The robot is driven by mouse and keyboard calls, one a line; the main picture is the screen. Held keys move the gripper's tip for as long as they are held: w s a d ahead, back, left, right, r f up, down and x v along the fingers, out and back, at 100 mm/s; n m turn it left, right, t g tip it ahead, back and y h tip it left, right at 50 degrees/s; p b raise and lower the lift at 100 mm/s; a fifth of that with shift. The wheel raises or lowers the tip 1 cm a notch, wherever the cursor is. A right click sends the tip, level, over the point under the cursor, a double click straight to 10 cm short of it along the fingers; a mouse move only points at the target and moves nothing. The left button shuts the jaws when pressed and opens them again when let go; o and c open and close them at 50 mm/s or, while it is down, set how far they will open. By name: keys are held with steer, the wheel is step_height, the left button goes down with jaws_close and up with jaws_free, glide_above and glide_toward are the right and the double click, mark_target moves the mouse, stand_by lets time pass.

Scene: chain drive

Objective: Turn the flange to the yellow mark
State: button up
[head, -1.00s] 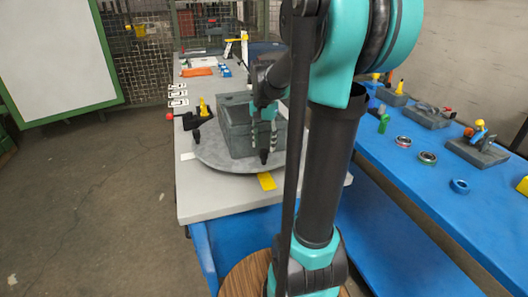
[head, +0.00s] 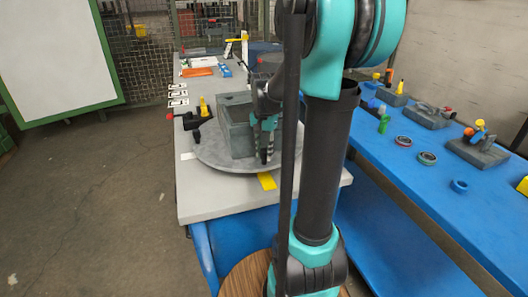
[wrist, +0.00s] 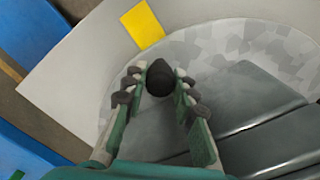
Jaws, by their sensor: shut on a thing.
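The flange (head: 215,153) is a round grey disc on the bench, bearing a dark grey block (head: 235,125). In the wrist view the flange (wrist: 255,45) has a mottled rim. A black rounded peg (wrist: 160,78) stands near the rim, between my gripper's fingers. My gripper (head: 265,150) is shut on this peg, at the flange's near side; its fingers (wrist: 158,92) flank the peg in the wrist view. The yellow mark (head: 266,181) lies on the bench just outside the near rim, close to the gripper. It also shows in the wrist view (wrist: 142,25), beyond the peg and slightly left.
A white mark (head: 188,156) lies by the flange's left rim. A black clamp-like part with a red tip (head: 190,120) and a yellow piece (head: 204,107) stand at back left. A blue bench (head: 420,190) with several fixtures and rings runs along the right.

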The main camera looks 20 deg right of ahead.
jaws_close()
